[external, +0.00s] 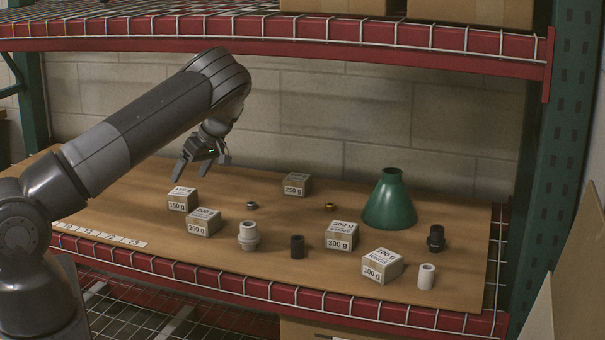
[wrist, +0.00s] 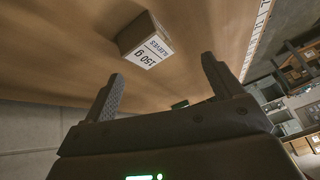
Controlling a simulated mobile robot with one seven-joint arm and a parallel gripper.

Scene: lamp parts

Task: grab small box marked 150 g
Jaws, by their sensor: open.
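The small box marked 150 g (external: 182,199) stands at the left of the wooden board, a brown carton with a white label. In the wrist view the box (wrist: 146,40) lies beyond the fingertips, a little left of the middle between them, with its 150 g label showing upside down. My gripper (external: 201,168) is open and empty, above and slightly behind the box in the external view. Its two spread fingers also show in the wrist view (wrist: 163,82). The box is apart from the fingers.
A box marked 200 g or similar (external: 204,222) stands close to the right of the 150 g box. Other boxes marked 250 g (external: 297,184), 300 g (external: 341,237) and 100 g (external: 382,266), a green lampshade (external: 390,203) and small fittings stand farther right. A red shelf beam (external: 300,30) crosses above.

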